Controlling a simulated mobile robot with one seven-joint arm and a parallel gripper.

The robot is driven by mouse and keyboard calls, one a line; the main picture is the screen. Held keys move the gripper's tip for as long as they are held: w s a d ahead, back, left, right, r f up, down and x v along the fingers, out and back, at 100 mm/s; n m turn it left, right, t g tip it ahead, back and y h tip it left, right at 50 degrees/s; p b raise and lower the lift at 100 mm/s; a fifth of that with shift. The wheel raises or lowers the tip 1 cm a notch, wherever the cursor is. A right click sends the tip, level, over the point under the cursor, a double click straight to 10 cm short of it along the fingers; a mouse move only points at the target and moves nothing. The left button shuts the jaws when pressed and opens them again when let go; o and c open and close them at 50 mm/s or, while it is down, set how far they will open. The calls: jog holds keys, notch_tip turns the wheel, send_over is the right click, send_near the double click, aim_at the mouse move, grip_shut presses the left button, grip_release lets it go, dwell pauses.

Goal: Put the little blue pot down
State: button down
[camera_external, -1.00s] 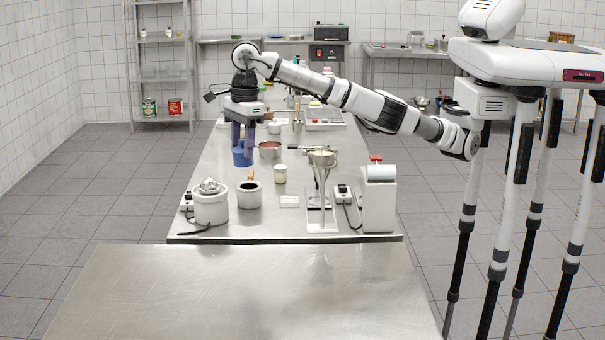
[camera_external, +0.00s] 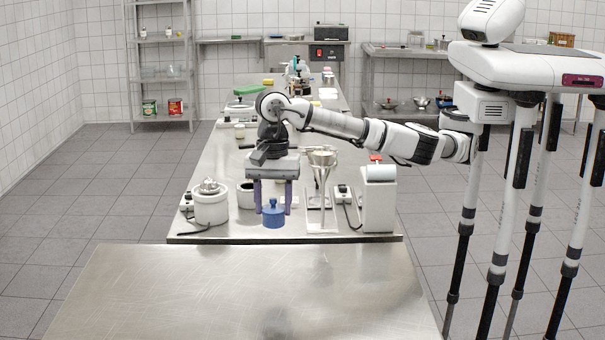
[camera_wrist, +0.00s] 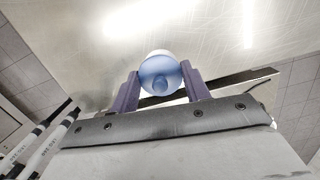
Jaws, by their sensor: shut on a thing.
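The little blue pot (camera_external: 273,216) with its knobbed lid hangs upright between the two purple fingers of my gripper (camera_external: 273,208) in the external view. It is in the air near the front edge of the long steel table, and a faint dark shadow or reflection shows on the near steel table below. In the wrist view my gripper (camera_wrist: 160,85) is shut on the pot (camera_wrist: 160,72), with one finger on each side, and bare steel shows beyond it.
The near steel table (camera_external: 240,290) is bare. On the long table (camera_external: 215,165) behind stand a white juicer-like device (camera_external: 210,203), a dark-filled pot (camera_external: 245,195), a funnel stand (camera_external: 322,190) and a white dispenser (camera_external: 379,200). A narrow gap separates the tables.

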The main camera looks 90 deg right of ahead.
notch_tip(320, 180, down, 12)
jog(key=shift+r+p, duration=0.1)
jog(key=shift+p, duration=0.9)
jog(key=shift+f, duration=0.25)
jog(key=c, duration=0.7)
grip_release()
jog(key=shift+r, duration=0.1)
jog(key=r, duration=0.4)
jog(key=d+r+b, duration=0.1)
jog(key=r, duration=0.3)
jog(key=r+b, duration=0.1)
jog(key=r, duration=0.3)
jog(key=shift+s+d+r, duration=0.1)
jog(key=shift+d, duration=0.15)
